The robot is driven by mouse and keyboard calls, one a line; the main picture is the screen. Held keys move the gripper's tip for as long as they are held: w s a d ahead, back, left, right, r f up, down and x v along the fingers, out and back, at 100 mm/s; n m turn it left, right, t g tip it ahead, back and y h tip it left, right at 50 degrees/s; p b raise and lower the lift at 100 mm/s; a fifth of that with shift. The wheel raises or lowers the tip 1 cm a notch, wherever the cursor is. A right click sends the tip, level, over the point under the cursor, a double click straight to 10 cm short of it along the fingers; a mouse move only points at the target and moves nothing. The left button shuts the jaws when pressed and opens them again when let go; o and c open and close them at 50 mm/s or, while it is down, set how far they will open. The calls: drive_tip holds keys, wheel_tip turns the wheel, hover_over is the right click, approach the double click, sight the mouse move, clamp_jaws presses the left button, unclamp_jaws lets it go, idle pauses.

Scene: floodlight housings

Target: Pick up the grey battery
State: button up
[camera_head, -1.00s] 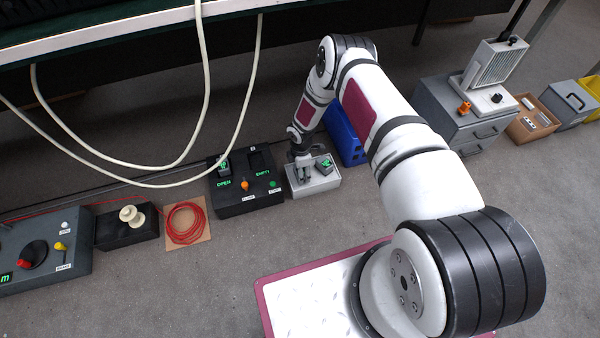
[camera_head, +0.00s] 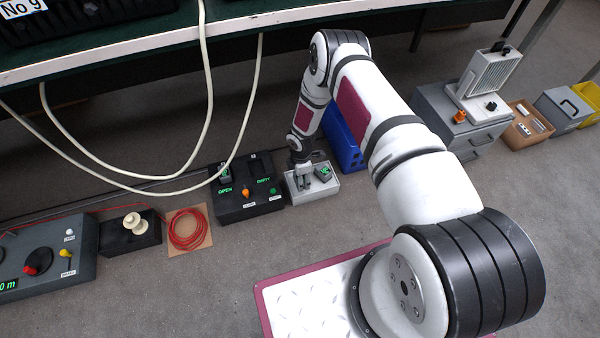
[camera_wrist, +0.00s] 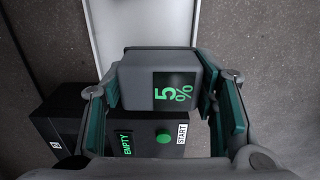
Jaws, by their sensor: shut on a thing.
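The grey battery (camera_wrist: 135,82) fills the middle of the wrist view, with a dark display reading 5% in green. My gripper (camera_wrist: 162,108) is shut on it, one teal-padded finger on each side. In the head view my gripper (camera_head: 304,184) points down at the white tray (camera_head: 322,192). A grey block with a green display (camera_head: 323,173) shows just right of the fingers there. It looks like the same battery, but the grip is not clear in that view. I cannot tell whether its underside touches the tray.
The black charger box (camera_head: 248,208) stands left of the tray, with a battery in its left bay and an EMPTY label on its right. A blue bin (camera_head: 343,140) stands behind the tray. Pale cables (camera_head: 208,90) hang at the left.

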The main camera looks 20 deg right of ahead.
drive_tip(key=s+a+p, duration=0.1)
drive_tip(key=s+p, duration=0.1)
drive_tip(key=s, duration=0.4)
drive_tip(key=s+a+r+p, duration=0.1)
drive_tip(key=s+p, duration=0.1)
drive_tip(key=s, duration=0.5)
drive_tip(key=shift+s+a+r+p, duration=0.15)
drive_tip(key=shift+s+a+p, duration=0.15)
drive_tip(key=shift+p, duration=0.1)
